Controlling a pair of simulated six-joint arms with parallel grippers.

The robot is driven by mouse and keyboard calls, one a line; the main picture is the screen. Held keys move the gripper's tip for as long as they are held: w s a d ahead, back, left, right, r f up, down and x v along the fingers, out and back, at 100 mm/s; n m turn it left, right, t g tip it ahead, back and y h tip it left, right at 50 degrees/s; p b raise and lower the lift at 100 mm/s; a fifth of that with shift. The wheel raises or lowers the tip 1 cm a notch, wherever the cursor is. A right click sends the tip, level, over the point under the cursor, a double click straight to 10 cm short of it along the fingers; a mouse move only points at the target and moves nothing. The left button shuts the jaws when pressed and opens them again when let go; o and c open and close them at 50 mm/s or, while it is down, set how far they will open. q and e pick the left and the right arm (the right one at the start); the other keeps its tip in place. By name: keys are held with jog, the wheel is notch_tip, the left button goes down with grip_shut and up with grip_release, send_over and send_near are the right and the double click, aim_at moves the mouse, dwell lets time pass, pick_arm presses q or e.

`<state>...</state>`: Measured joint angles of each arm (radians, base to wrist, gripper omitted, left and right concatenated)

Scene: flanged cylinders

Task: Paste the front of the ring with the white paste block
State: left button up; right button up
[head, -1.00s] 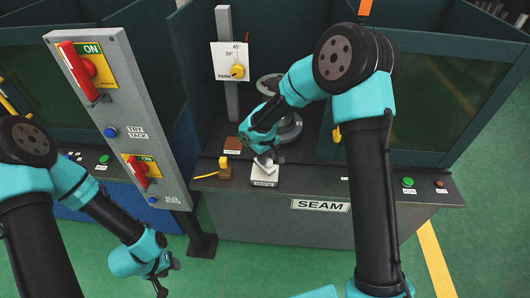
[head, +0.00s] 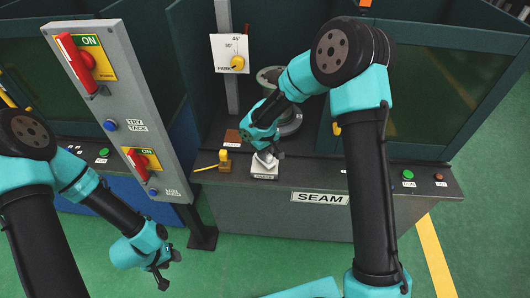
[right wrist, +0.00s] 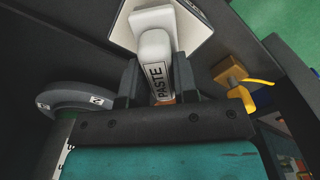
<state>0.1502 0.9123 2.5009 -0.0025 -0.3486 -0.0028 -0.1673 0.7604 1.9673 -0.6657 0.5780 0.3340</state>
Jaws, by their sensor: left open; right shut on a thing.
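The white paste block (right wrist: 155,55), lettered PASTE, is between the fingers of my right gripper (right wrist: 157,80), which is shut on it. In the head view my right gripper (head: 265,157) is low over a pale stand (head: 264,172) at the bench's front edge. The block's far end is over or on this white stand in the right wrist view; I cannot tell if they touch. The grey flanged ring (head: 291,124) stands behind my right wrist, partly hidden; its curved edge also shows in the right wrist view (right wrist: 85,98). My left gripper (head: 167,269) is open and empty, low over the floor.
A yellow block (head: 225,160) with a yellow lead lies left of the stand. A brown plate (head: 232,136) is behind it. A post carries a dial (head: 237,63). A grey switch panel (head: 125,110) stands left. Dark booth walls enclose the ring.

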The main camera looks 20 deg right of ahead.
jog(key=shift+f, duration=0.65)
dwell(1.8)
jog(key=shift+r, duration=0.1)
jog(key=shift+r, duration=3.5)
jog(key=d+r+m, duration=0.3)
jog(key=r+m, duration=0.1)
jog(key=m, duration=0.4)
jog(key=shift+s+d+r, duration=0.2)
jog(key=shift+d+r, duration=0.15)
jog(key=shift+d, duration=0.05)
jog(key=shift+w, duration=0.1)
